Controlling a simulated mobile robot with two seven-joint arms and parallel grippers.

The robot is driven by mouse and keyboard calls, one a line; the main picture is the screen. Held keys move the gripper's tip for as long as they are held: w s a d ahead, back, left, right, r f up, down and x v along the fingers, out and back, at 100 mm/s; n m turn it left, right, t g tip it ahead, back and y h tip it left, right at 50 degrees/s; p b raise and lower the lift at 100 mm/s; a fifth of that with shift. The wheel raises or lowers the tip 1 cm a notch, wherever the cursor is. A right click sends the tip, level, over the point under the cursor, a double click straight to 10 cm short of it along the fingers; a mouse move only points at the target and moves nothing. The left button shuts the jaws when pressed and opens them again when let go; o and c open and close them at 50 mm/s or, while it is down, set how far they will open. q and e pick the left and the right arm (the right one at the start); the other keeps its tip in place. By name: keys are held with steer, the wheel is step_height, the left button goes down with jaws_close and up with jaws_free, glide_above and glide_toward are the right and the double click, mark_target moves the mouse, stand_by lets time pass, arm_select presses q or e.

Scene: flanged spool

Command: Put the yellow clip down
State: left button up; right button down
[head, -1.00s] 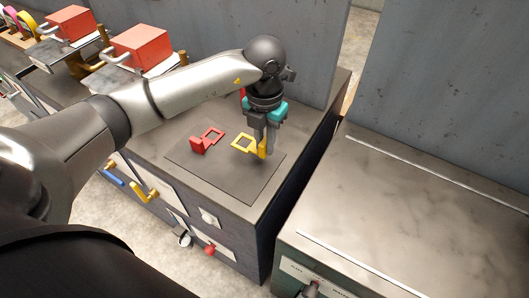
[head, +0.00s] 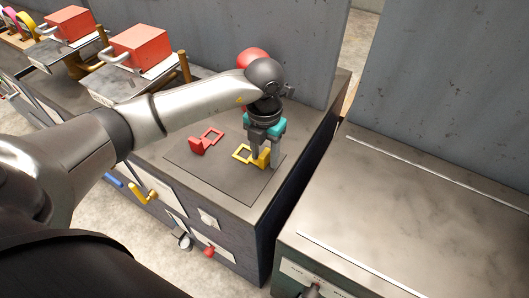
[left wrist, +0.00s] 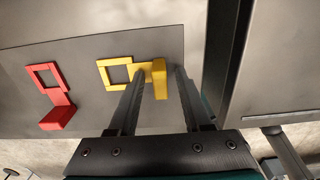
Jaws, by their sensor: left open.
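The yellow clip (head: 243,153) has a square open frame and an upright tab. It rests on the dark grey mat (head: 225,185) on the cabinet top, and it also shows in the left wrist view (left wrist: 115,73). My left gripper (head: 264,164) points down at the clip's tab end. Its fingers (left wrist: 160,78) are open, one on each side of the tab, with a visible gap on the right. Whether the left finger touches the clip I cannot tell. My right gripper is not in view.
A red clip (head: 207,141) of like shape lies left of the yellow one on the mat. A grey wall panel (head: 230,50) stands behind. Red boxes (head: 140,48) stand farther left. A separate metal-topped cabinet (head: 420,220) at right is clear.

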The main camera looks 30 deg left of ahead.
arm_select(q)
steer(key=shift+r, duration=0.25)
step_height(320, 180, up, 12)
steer(key=p, duration=0.1)
steer(key=shift+p, duration=0.4)
